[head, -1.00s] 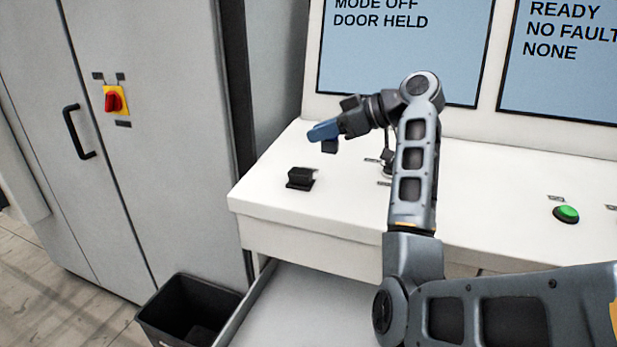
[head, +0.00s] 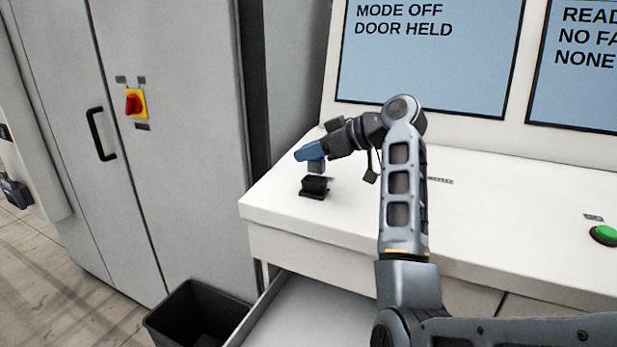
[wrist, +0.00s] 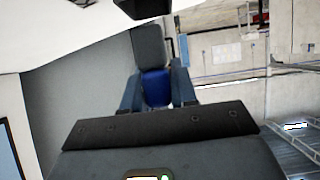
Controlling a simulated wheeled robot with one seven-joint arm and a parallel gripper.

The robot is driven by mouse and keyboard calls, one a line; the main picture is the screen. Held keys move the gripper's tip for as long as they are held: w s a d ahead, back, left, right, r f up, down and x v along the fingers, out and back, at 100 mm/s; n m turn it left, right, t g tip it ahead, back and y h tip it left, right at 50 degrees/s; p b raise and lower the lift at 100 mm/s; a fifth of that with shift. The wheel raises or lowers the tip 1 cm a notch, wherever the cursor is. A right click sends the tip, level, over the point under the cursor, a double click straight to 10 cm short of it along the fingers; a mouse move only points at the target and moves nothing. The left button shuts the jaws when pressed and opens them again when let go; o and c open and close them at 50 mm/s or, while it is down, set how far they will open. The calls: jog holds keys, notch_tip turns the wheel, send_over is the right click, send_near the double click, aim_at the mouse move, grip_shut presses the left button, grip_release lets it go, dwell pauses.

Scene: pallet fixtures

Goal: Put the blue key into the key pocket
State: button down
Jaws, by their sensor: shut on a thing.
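My gripper (head: 303,151) is shut on the blue key (head: 316,167), which hangs below the fingers in the head view. In the wrist view the key (wrist: 155,88) shows a blue part between the two fingers and a dark grey part beyond it. The key pocket (head: 314,188) appears to be the small black open-topped holder on the left of the white console. The key's lower end is just above or at the pocket's top; I cannot tell whether they touch. The pocket's inside is hidden.
The white console (head: 270,208) has free surface around the pocket. Screens (head: 430,60) rise behind it. A green button (head: 604,235) is at right. A drawer (head: 310,315) stands open below, beside a black bin (head: 170,318). A grey cabinet (head: 190,200) is at left.

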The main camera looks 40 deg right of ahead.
aim_at(309, 167)
jog(key=shift+w+a+f, duration=0.15)
jog(key=shift+f, duration=0.2)
jog(key=shift+f+b, duration=1.5)
jog(key=shift+f, duration=0.2)
jog(key=shift+f, duration=0.15)
jog(key=c, duration=0.9)
grip_release()
jog(key=shift+r, duration=0.2)
jog(key=shift+p+v, duration=3.1)
jog(key=shift+v, duration=2.9)
